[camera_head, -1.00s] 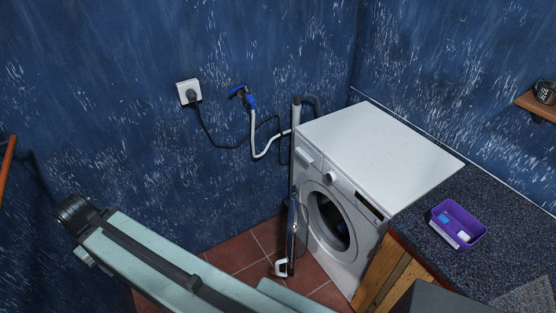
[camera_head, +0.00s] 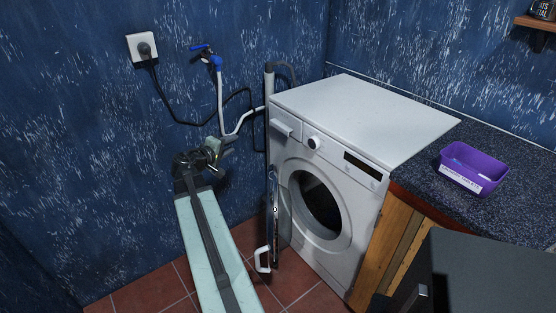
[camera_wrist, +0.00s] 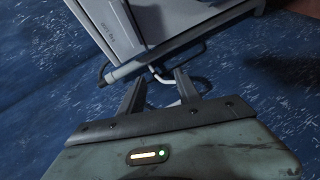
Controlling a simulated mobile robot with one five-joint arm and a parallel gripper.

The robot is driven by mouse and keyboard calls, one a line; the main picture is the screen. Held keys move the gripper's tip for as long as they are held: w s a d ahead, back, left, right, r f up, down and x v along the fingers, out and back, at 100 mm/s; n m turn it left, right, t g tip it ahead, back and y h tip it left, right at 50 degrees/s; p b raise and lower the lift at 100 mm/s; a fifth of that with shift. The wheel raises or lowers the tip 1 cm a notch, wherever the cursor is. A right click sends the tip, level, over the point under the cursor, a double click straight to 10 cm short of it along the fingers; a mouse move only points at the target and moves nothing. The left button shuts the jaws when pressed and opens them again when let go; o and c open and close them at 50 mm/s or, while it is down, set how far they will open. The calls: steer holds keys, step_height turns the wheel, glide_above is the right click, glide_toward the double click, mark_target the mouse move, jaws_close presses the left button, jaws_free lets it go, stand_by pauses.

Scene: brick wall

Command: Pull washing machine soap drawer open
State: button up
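The white washing machine (camera_head: 318,160) stands against the wall in the head view. Its soap drawer (camera_head: 283,130) is at the upper left of the front and looks closed. The machine's round door hangs open, seen nearly edge-on (camera_head: 273,215). My gripper (camera_head: 226,145) is left of the drawer and apart from it in that view; its fingers are small there. In the wrist view my gripper (camera_wrist: 160,80) has two fingers spread apart with nothing clearly between them. Part of the white machine (camera_wrist: 125,30) shows above the fingers, tilted.
A grey standpipe (camera_head: 269,85) rises at the machine's left back. A white hose (camera_head: 222,105) runs from a blue tap to it. A socket (camera_head: 142,47) with a black cable is on the wall. A purple box (camera_head: 473,168) stands on the dark worktop at right.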

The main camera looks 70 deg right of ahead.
mark_target(279, 129)
steer(key=s+d+h+b, duration=0.1)
steer(key=s+d, duration=0.3)
steer(key=d, duration=0.1)
steer(key=s+d+n+g+h+b, duration=0.1)
steer(key=s+d+b, duration=0.1)
steer(key=s+d, duration=0.2)
steer(key=s+d+f+h+b, duration=0.1)
steer(key=s+d, duration=0.3)
steer(key=d, duration=0.4)
steer(key=shift+f+n+g, duration=0.1)
steer(key=shift+n+g, duration=0.2)
jaws_close()
steer(key=shift+s+a, duration=0.1)
stand_by(0.4)
